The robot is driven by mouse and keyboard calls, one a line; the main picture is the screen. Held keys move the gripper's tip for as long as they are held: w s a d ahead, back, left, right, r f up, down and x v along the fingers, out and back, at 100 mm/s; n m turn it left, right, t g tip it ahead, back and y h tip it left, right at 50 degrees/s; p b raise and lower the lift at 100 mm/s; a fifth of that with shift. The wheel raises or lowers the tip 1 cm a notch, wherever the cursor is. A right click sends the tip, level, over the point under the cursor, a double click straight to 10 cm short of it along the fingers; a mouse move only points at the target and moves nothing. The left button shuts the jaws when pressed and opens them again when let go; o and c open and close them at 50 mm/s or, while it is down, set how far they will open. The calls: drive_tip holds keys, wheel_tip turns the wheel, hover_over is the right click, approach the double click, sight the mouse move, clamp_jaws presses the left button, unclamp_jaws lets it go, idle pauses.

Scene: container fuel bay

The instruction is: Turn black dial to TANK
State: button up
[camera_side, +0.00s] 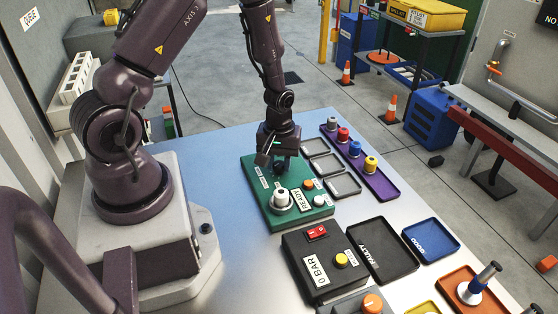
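The green panel (259,192) lies on the metal table. A small black dial (279,168) shows near its far edge, mostly hidden by my gripper. My gripper (277,162) points down right over the dial. I cannot tell whether its fingers touch the dial or how far apart they are. Small white labels sit on the panel left of the dial, too small to read, so the dial's setting cannot be told. A silver-white knob (282,199), an orange button, a white button and a READY label (306,198) are also on the panel.
A purple tray (384,187) with several coloured-top pieces and small grey trays lie right of the panel. A black box (299,251) with a red switch, a black FAULTY tray (401,268) and a blue GOOD tray (451,247) are nearer. Bare table (228,237) lies left of the panel.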

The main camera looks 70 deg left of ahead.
sight(279, 163)
drive_tip(key=shift+m, duration=0.4)
drive_tip(key=m, duration=0.3)
drive_tip(key=shift+m, duration=2.5)
drive_tip(key=o, duration=0.9)
wheel_tip(279, 163, up, 13)
